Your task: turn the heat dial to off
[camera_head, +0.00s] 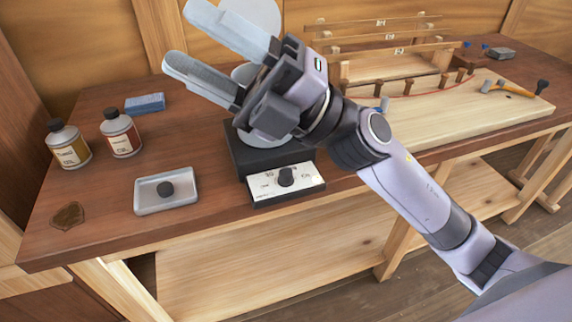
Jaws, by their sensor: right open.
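The heat dial (286,176) is a black knob on the pale front panel (262,187) of a black hot plate (245,160) on the bench. Small markings ring the dial, too small to read. My right gripper (203,47) is open and empty, its two pale fingers pointing up and left, above and behind the hot plate and apart from the dial. The gripper and its wrist hide part of the hot plate's top and what stands on it. My left gripper is not in view.
Two bottles (68,144) (121,133) and a blue sponge (145,103) stand farther left. A pale board (470,112) with tools fills the right. Bench space before the tray is clear.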

